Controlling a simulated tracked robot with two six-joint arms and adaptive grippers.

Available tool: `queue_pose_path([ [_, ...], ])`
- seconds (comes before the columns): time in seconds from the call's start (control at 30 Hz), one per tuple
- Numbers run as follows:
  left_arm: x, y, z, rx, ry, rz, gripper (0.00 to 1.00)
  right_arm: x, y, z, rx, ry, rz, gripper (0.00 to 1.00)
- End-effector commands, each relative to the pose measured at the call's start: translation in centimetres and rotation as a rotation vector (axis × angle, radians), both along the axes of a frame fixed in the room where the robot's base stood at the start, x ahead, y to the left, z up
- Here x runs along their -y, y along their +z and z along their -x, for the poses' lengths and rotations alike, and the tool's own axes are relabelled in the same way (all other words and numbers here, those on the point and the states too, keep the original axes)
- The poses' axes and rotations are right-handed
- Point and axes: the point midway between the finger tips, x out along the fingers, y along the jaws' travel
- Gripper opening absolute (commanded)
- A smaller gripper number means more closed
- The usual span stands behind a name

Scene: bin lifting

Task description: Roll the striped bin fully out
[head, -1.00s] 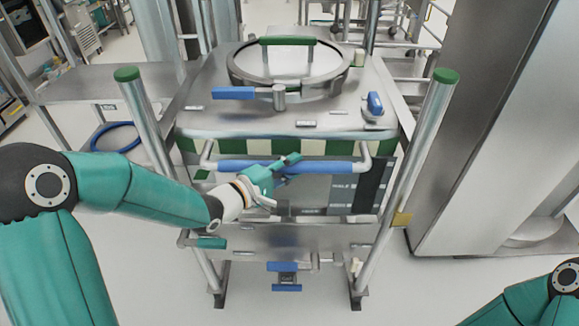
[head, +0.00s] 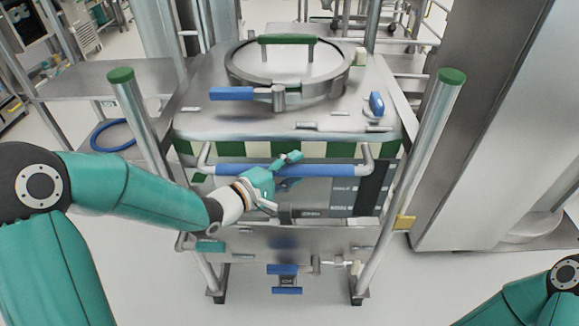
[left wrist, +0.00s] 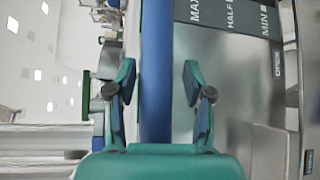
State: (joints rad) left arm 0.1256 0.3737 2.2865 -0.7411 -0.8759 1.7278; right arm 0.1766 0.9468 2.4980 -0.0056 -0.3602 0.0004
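The striped bin (head: 190,126) is a steel box with a green and white striped band and a round lid. It stands upright between two slanted posts. A blue bar handle (head: 330,170) runs across its front. My left gripper (head: 287,170) is at the middle of this handle, one finger above and one below. In the left wrist view my fingers (left wrist: 158,82) are apart on either side of the blue bar (left wrist: 157,60), with gaps visible; I see no closed grip. My right gripper is out of view; only part of that arm shows at lower right.
Steel posts with green caps (head: 120,76) flank the bin. A large steel cabinet (head: 490,120) stands close on the right. A steel table (head: 100,78) is at the left. The floor (head: 330,310) in front is clear.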

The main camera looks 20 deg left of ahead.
Motion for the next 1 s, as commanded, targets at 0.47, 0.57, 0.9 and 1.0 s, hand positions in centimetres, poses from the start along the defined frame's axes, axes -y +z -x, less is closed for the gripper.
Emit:
queue_pose_path([
  [0.47,-1.0,0.4,1.1,0.004,0.009,0.002,0.55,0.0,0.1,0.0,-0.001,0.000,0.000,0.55],
  [0.57,-1.9,0.6,2.5,0.004,0.012,0.002,0.55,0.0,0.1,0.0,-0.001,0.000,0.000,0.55],
  [0.9,-5.2,1.5,8.3,0.004,0.013,0.001,0.55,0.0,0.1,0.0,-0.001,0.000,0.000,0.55],
  [1.0,-5.8,1.7,9.4,0.003,0.012,0.001,0.55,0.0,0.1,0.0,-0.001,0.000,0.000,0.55],
])
